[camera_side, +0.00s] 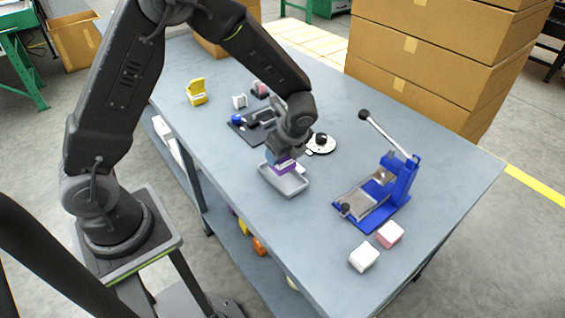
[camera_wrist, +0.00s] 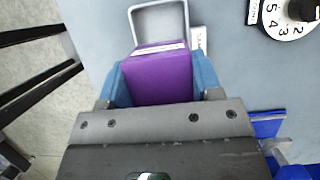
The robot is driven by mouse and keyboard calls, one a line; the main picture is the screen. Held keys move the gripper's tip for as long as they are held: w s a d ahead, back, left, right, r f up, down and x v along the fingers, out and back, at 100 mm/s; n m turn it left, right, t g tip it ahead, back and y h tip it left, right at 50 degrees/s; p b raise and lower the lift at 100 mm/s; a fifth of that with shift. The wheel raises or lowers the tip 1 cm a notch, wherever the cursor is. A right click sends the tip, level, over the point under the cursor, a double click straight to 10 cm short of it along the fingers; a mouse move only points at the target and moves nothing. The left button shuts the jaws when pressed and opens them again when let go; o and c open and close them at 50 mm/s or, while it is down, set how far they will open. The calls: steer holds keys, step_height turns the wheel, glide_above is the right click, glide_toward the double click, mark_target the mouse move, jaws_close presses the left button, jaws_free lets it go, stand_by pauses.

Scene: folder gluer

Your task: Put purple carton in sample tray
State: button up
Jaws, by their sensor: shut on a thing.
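The purple carton (camera_side: 284,168) is between the fingers of my gripper (camera_side: 281,160), at the far edge of the sample tray in the side view. In the wrist view the carton (camera_wrist: 158,78) fills the space between the blue fingertips of my gripper (camera_wrist: 160,82). The sample tray (camera_side: 288,187) is a shallow grey tray on the table, just below and in front of the carton. Its rim (camera_wrist: 134,24) shows beyond the carton in the wrist view. I cannot tell whether the carton touches the tray.
A round dial (camera_side: 322,144) lies right of my gripper. A blue lever press (camera_side: 385,190) stands further right, with a white carton (camera_side: 363,257) and a pink carton (camera_side: 390,234) in front. A yellow open box (camera_side: 196,92) is at the far left. The table front is clear.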

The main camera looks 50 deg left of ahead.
mark_target(282, 163)
steer(key=shift+f, duration=1.95)
steer(key=shift+f, duration=0.1)
steer(key=o, duration=0.9)
steer(key=shift+f, duration=0.1)
steer(key=v, duration=1.2)
steer(key=shift+s+a+r+n+t+h, duration=0.1)
steer(key=shift+s+r+n+t+h, duration=0.75)
steer(key=shift+s+r+n, duration=2)
steer(key=shift+s+a+r+n+t+h, duration=0.1)
steer(key=shift+s+r+n+t+h, duration=0.7)
steer(key=shift+s+r+n, duration=2.05)
steer(key=shift+s+a+r+n+t+h, duration=0.1)
steer(key=shift+s+r+n+t+h, duration=0.45)
steer(key=shift+s+r+n+t, duration=2.1)
